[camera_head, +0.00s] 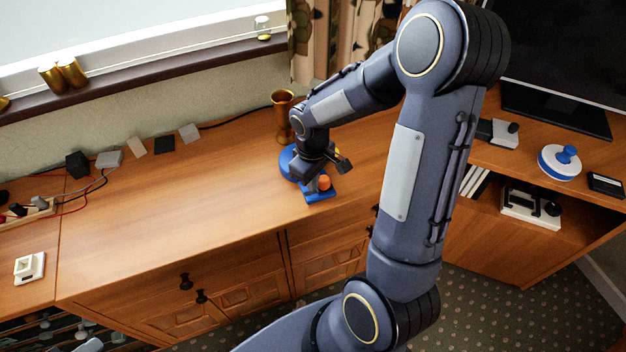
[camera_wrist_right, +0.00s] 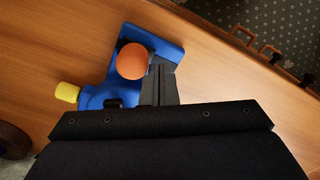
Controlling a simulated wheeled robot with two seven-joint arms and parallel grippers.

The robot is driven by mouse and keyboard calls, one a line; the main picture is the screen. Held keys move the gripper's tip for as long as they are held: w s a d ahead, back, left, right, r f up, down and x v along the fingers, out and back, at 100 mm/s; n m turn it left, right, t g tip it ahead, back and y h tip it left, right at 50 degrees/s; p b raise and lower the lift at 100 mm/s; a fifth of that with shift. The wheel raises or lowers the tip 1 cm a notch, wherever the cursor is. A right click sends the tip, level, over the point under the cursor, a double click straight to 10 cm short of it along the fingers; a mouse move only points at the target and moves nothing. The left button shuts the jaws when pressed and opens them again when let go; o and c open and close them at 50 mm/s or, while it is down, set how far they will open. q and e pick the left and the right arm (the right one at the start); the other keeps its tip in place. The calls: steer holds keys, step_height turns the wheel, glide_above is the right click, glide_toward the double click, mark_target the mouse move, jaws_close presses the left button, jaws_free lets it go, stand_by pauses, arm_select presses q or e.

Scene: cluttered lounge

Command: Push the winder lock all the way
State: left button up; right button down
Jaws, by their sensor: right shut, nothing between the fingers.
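The blue winder (camera_head: 318,196) stands on the wooden cabinet top, partly hidden by my right arm. It has an orange round knob (camera_head: 324,183) on its flat end and a rounded blue part (camera_head: 287,160) behind. In the right wrist view the orange knob (camera_wrist_right: 132,61) sits over the blue base (camera_wrist_right: 168,48), and a yellow knob (camera_wrist_right: 67,92) sticks out at the left. My right gripper (camera_head: 311,184) is shut and empty. In the wrist view its fingertips (camera_wrist_right: 160,72) are right beside the orange knob; I cannot tell whether they touch. My left gripper is not in view.
A brass vase (camera_head: 283,112) stands behind the winder. Several small blocks and a wired box (camera_head: 110,159) lie along the wall at the left. A blue-and-white round device (camera_head: 560,161) sits on the right cabinet. The cabinet top left of the winder is clear.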

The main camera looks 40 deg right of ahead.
steer(key=shift+w+a, duration=0.2)
steer(key=shift+a, duration=0.45)
step_height(320, 180, up, 7)
steer(key=p, duration=0.5)
stand_by(0.4)
steer(key=s+a+r+m+t+y, duration=0.2)
steer(key=s+a+r, duration=0.2)
steer(key=s+r, duration=0.3)
steer(key=s+a+r+m+t+y, duration=0.1)
steer(key=s+a+r+m+t, duration=0.2)
steer(key=s+r, duration=0.4)
steer(key=shift+s+a+t+y, duration=0.35)
steer(key=shift+s+a, duration=0.25)
steer(key=shift+s, duration=0.4)
